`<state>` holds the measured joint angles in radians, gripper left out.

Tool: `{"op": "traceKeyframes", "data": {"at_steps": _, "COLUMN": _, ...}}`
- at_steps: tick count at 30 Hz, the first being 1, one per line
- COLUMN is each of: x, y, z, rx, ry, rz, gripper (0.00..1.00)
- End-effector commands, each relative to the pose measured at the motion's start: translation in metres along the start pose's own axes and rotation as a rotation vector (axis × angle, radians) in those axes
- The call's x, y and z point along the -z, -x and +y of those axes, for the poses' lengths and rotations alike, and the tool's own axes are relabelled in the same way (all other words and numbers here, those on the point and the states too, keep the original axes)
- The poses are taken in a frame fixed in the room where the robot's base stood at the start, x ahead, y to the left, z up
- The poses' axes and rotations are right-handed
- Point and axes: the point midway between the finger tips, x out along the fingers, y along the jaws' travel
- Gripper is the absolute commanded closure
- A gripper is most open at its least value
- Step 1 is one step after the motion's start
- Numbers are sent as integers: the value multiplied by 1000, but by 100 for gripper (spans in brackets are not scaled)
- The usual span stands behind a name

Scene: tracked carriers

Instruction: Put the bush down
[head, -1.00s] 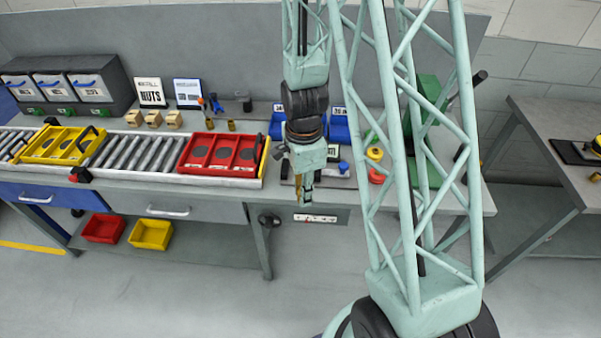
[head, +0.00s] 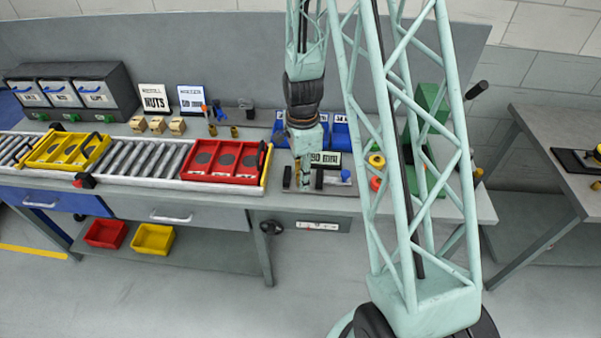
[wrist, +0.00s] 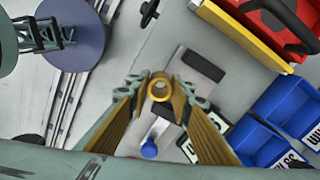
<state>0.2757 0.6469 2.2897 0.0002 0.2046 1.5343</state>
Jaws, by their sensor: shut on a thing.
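My gripper (wrist: 160,92) is shut on a brass bush (wrist: 160,87), a short ring seen end-on between the fingertips in the wrist view. In the head view my gripper (head: 305,184) hangs over the measuring fixture (head: 330,190) on the bench, between its two black blocks; the bush cannot be made out there. The fixture also shows below the gripper in the wrist view (wrist: 186,78), with a blue knob (wrist: 149,149) beyond the bush. Whether the bush touches the fixture cannot be told.
Red tray (head: 222,176) and yellow tray (head: 66,163) sit on the roller track to the left. Blue bins (head: 341,133) and a display sign (head: 325,159) stand behind the fixture. Two brass bushes (head: 234,132) stand on the bench back left. Yellow and red buttons (head: 376,161) are to the right.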

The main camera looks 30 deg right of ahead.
Motion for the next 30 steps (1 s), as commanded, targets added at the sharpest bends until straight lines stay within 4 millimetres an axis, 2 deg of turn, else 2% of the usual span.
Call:
{"op": "traceKeyframes", "data": {"at_steps": 6, "x": 8, "y": -3, "z": -35, "rx": 1, "ry": -1, "rz": 0, "gripper": 92}}
{"op": "traceKeyframes", "data": {"at_steps": 12, "x": 13, "y": -5, "z": -55, "rx": 1, "ry": -1, "rz": 0, "gripper": 92}}
{"op": "traceKeyframes", "data": {"at_steps": 30, "x": 13, "y": -10, "z": -58, "rx": -1, "ry": -1, "rz": 0, "gripper": 92}}
